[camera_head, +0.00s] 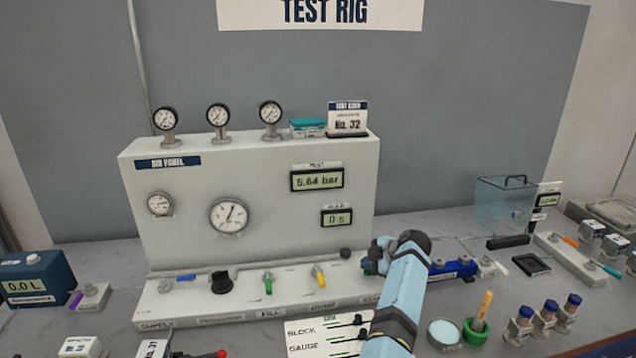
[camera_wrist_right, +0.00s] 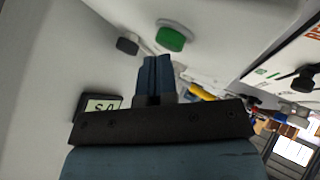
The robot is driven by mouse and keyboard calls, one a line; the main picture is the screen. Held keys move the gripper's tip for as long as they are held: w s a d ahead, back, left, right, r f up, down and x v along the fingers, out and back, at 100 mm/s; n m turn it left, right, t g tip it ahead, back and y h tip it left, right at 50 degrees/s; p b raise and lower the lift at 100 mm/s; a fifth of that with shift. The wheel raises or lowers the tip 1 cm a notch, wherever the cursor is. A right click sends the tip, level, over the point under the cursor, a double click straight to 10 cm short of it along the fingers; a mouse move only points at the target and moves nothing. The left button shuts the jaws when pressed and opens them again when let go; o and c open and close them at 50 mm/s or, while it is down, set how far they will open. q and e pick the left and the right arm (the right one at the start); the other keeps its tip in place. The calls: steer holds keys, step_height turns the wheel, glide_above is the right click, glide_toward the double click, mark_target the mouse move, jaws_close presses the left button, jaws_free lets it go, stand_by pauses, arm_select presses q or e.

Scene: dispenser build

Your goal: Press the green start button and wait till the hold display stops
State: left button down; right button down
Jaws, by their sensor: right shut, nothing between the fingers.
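The green start button (camera_wrist_right: 173,38) shows in the right wrist view on the panel's ledge. My right gripper (camera_wrist_right: 155,62) is shut and empty. Its fingertips lie close to the button, with a small gap between them in the picture; I cannot tell the true distance. In the head view the gripper (camera_head: 374,260) is at the right end of the ledge. The hold display (camera_head: 337,217) reads 0 s and also shows in the wrist view (camera_wrist_right: 101,106). My left gripper is not in view.
The test display (camera_head: 317,180) above reads 5.64 bar. A dark knob (camera_head: 345,253) sits beside my gripper. Yellow (camera_head: 319,277) and green (camera_head: 268,284) valve handles stand along the ledge to the left. A green cup (camera_head: 475,331) and several blue-capped bottles (camera_head: 545,314) stand at right.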

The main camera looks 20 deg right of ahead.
mark_target(368, 272)
steer(key=shift+f, duration=0.3)
steer(key=shift+r, duration=0.1)
steer(key=shift+r+p, duration=0.3)
steer(key=shift+p, duration=0.1)
step_height(368, 272, up, 6)
steer(key=p, duration=0.4)
steer(key=shift+p, duration=0.35)
stand_by(0.5)
